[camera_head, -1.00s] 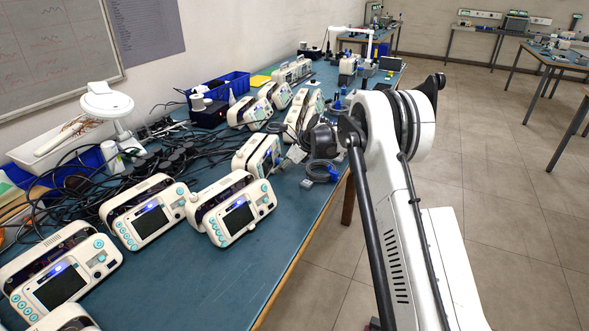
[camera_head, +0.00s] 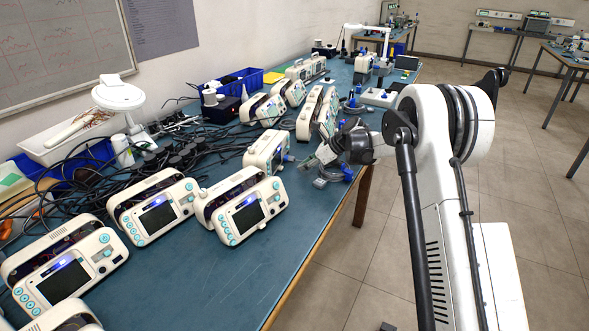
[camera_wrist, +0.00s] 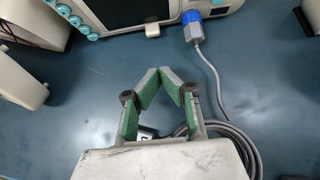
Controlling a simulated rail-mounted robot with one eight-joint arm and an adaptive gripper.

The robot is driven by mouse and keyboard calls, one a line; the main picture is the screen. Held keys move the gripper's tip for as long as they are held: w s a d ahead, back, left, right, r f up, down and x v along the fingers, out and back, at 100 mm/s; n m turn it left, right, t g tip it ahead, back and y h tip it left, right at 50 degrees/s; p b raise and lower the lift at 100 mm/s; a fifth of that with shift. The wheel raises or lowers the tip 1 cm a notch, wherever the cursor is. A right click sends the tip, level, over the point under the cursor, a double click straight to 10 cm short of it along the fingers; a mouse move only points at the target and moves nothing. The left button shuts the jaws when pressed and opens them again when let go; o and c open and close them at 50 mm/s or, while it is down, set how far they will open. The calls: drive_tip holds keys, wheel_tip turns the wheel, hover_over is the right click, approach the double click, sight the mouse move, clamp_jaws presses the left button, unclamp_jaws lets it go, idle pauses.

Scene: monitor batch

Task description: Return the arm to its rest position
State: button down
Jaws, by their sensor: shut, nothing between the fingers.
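My gripper (camera_head: 316,160) is over the blue table near its right edge, beside a small white monitor (camera_head: 267,152) in the head view. My arm reaches in from the lower right, still extended over the table. In the wrist view the green-padded fingers (camera_wrist: 162,76) lean together at their tips, shut and empty. Beyond them is the lower part of a white monitor (camera_wrist: 140,14) with teal buttons. A blue plug (camera_wrist: 193,27) is at its right side, with a grey cable running down behind the fingers.
Several white monitors (camera_head: 155,215) stand along the blue table (camera_head: 290,228). Tangled black cables (camera_head: 85,185), a white lamp-like device (camera_head: 119,97) and blue bins (camera_head: 240,80) lie along the wall side.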

drive_tip(key=v, duration=0.7)
drive_tip(key=shift+a+r+p, duration=0.1)
drive_tip(key=shift+r+p, duration=0.1)
drive_tip(key=shift+p, duration=0.2)
drive_tip(key=s+d+r+n+t+h, duration=0.15)
drive_tip(key=s+r+n, duration=0.35)
drive_tip(key=s+r, duration=0.55)
drive_tip(key=s+d+r+n+h, duration=0.1)
drive_tip(key=s+r+n+h, duration=0.2)
drive_tip(key=s+r+n, duration=0.75)
drive_tip(key=s+d+f+n+h, duration=0.1)
drive_tip(key=s+f+n, duration=0.1)
drive_tip(key=s, duration=0.8)
drive_tip(key=s+d+f+n+t+h, duration=0.1)
drive_tip(key=s+d+f+n, duration=0.1)
drive_tip(key=s, duration=0.8)
drive_tip(key=s+d+f+n+t+h, duration=0.1)
drive_tip(key=s+f+n+h, duration=0.1)
drive_tip(key=s, duration=0.8)
drive_tip(key=shift+d+f+n+p, duration=0.25)
drive_tip(key=shift+f+n+p, duration=0.2)
drive_tip(key=shift+f, duration=0.2)
